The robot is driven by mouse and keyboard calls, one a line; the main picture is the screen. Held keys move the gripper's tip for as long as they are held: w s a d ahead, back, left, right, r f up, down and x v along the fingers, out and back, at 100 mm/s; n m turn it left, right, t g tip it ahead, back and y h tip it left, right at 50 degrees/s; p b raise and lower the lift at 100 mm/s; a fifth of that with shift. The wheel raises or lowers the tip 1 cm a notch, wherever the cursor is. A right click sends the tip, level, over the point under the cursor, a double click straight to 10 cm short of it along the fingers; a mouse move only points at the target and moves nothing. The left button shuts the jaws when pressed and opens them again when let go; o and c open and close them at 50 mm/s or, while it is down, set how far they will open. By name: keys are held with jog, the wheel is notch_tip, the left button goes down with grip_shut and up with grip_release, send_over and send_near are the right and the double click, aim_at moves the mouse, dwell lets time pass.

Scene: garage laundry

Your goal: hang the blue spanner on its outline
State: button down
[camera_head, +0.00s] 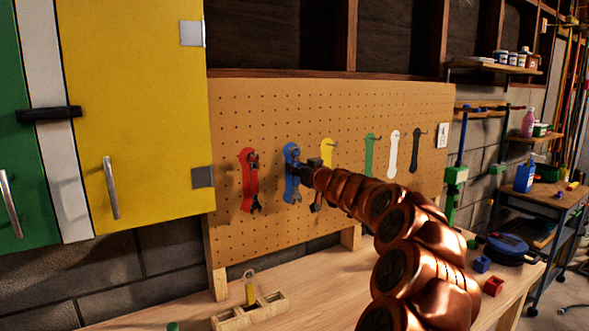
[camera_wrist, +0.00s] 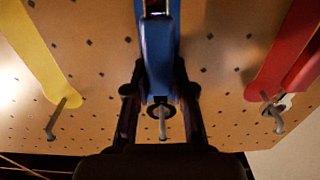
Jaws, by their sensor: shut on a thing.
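The blue spanner (camera_head: 293,190) is upright against the blue outline (camera_head: 291,152) on the pegboard, with its dark open jaw downward. My gripper (camera_head: 303,172) is shut on it from the right side of the picture. In the wrist view my gripper (camera_wrist: 159,92) has a dark finger on each side of the spanner's blue handle (camera_wrist: 158,55). The spanner's dark ring end lies at the metal peg (camera_wrist: 163,125). The ring appears to be around the peg, but I cannot tell how far on it sits.
A red spanner (camera_head: 250,182) hangs on the red outline to the left. Yellow (camera_head: 326,152), green (camera_head: 369,154), white (camera_head: 393,153) and black (camera_head: 415,150) outlines with pegs continue to the right. A wooden holder (camera_head: 250,310) stands on the workbench (camera_head: 330,275) below. A yellow cabinet (camera_head: 135,120) is at left.

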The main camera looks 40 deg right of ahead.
jog(key=c, duration=0.9)
grip_release()
